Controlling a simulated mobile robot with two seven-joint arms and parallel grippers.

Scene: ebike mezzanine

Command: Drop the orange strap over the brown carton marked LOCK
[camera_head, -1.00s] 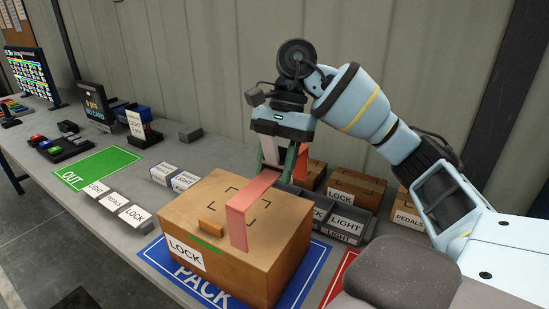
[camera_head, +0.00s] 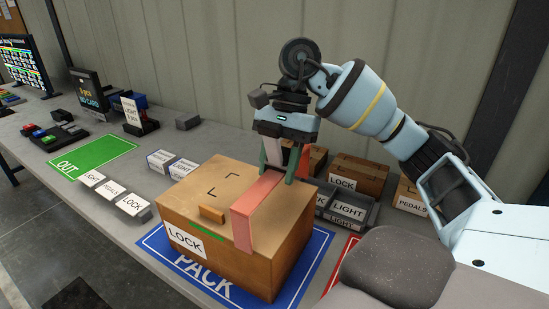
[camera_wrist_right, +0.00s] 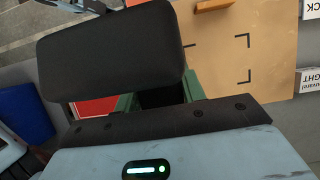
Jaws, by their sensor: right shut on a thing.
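The brown carton marked LOCK (camera_head: 185,217) sits on the blue PACK mat (camera_head: 152,245); its top also shows in the wrist view (camera_wrist_right: 222,75). The orange strap (camera_head: 243,228) is a bent band. Its flat part runs back across the carton's top, seemingly above it, and its front leg hangs down near the front top edge, right of the small wooden handle. My right gripper (camera_head: 287,165) is shut on the strap's back part, over the carton's rear right. The strap's rear leg is hidden. My left gripper is not in view.
Behind the carton stand grey bins marked LIGHT (camera_head: 348,210), a smaller LOCK carton (camera_head: 355,180) and a PEDALS box (camera_head: 408,198). Left are label blocks (camera_head: 130,204) and the green OUT mat (camera_head: 92,157). A red mat (camera_head: 345,268) lies to the right.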

